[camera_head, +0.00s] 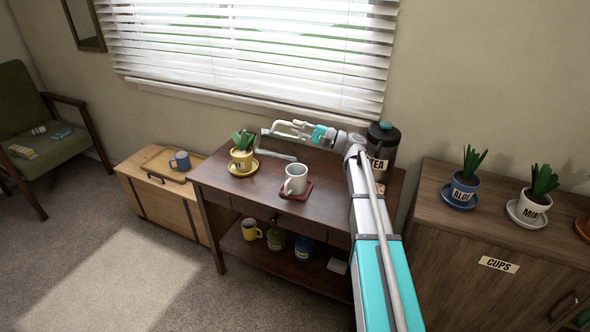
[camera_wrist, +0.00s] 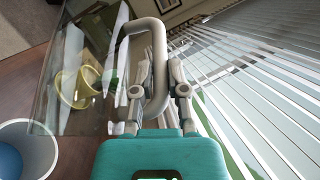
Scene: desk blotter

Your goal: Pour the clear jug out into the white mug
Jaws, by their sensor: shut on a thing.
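My gripper (camera_head: 310,131) is shut on the grey handle of the clear jug (camera_head: 277,145), holding it above the back of the desk. In the wrist view the fingers (camera_wrist: 157,88) close around the handle, and the jug's see-through body (camera_wrist: 88,100) is to their left. I cannot tell its exact tilt or whether liquid is in it. The white mug (camera_head: 296,180) stands upright on a dark red coaster (camera_head: 304,194), in front of the jug. A pale mug (camera_wrist: 42,148) with a blue-looking inside shows at the wrist view's lower left, apart from the gripper.
A yellow plant pot (camera_head: 241,160) on a saucer stands left of the mug. The window blinds (camera_head: 250,50) are behind. The desk's front left (camera_head: 240,196) is clear.

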